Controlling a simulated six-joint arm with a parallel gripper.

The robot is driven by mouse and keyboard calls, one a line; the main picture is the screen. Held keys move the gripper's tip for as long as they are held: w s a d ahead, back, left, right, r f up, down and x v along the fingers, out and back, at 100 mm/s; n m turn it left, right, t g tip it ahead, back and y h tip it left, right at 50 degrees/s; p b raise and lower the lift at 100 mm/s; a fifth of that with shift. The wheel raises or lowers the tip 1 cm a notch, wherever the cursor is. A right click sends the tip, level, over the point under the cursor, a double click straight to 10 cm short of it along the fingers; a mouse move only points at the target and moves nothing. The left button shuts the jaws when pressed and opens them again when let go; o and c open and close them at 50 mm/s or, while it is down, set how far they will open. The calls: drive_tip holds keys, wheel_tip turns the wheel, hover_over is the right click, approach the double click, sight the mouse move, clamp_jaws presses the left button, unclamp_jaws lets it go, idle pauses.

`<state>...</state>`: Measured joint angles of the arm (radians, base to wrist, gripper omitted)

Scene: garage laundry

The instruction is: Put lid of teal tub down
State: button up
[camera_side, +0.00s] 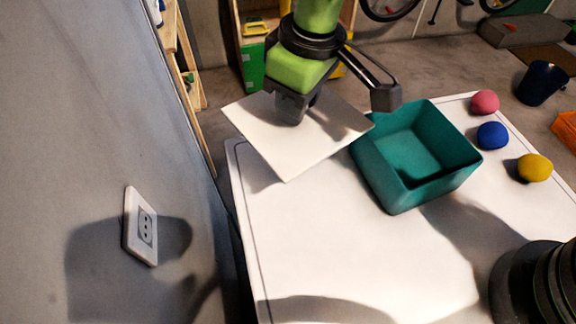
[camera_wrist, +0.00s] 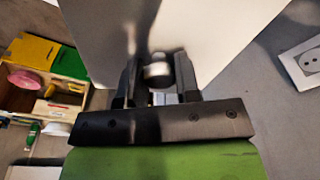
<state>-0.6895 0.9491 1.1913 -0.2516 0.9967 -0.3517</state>
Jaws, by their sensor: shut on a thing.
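The teal tub (camera_side: 412,185) stands open on the white table, and its inside looks empty in the side view. The lid (camera_side: 290,150) is a flat white square, held in the air to the left of the tub above the table's far left edge. Its right corner comes close to the tub's left rim; I cannot tell if they touch. My gripper (camera_side: 291,112) is shut on the lid's knob from above. In the wrist view the lid (camera_wrist: 220,40) fills the upper middle, and the knob (camera_wrist: 158,72) sits between the fingers of my gripper (camera_wrist: 158,85).
Pink (camera_side: 484,102), blue (camera_side: 492,135) and yellow (camera_side: 534,167) balls lie right of the tub on the table (camera_side: 330,240). A dark blue cup (camera_side: 541,83) and an orange container (camera_side: 566,130) are farther right. The table's front left is clear. A wall with a socket (camera_side: 141,226) borders the left.

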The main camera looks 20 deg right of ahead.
sight(288, 136)
drive_tip(key=f, duration=0.3)
drive_tip(key=a+f, duration=0.1)
drive_tip(key=f, duration=0.2)
drive_tip(key=shift+s+a+f, duration=0.15)
drive_tip(key=shift+a, duration=0.05)
drive_tip(key=shift+f, duration=2.15)
drive_tip(key=shift+f, duration=0.2)
drive_tip(key=o, duration=0.9)
drive_tip(key=shift+r, duration=0.15)
drive_tip(key=r, duration=0.7)
drive_tip(key=s+d+r, duration=0.1)
drive_tip(key=r, duration=0.3)
drive_tip(key=shift+d, duration=0.1)
drive_tip(key=shift+s+r, duration=0.1)
drive_tip(key=shift+r, duration=0.4)
